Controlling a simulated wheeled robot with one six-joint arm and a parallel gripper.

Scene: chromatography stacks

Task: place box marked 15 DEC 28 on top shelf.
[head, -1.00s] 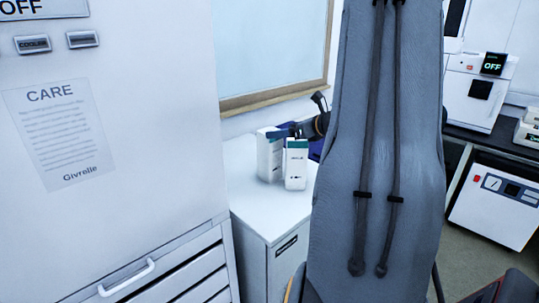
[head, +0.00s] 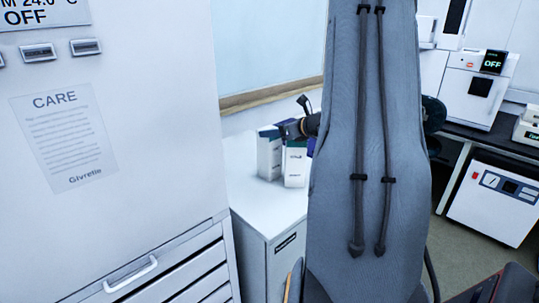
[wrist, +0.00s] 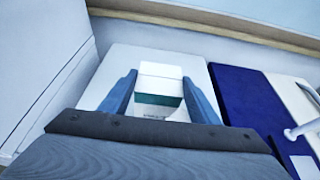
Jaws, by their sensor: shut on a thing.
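Two white boxes with teal bands stand close together on a white cabinet top in the head view, a left box (head: 269,155) and a right box (head: 294,168). The date marks are too small to read. My gripper (head: 290,129) is at their upper ends, and my arm hides what lies to its right. In the wrist view my gripper (wrist: 160,97) is shut on a white box (wrist: 161,72) with a teal band, one blue-grey finger on each side. I cannot tell which of the two boxes it holds, or whether that box is clear of the surface. No shelf is clearly seen.
The white cabinet top (head: 255,205) has free room in front of the boxes. A tall white unit with a CARE notice (head: 65,140) stands close on the left. A blue surface (wrist: 243,105) lies to the right in the wrist view. Lab instruments (head: 478,90) are at far right.

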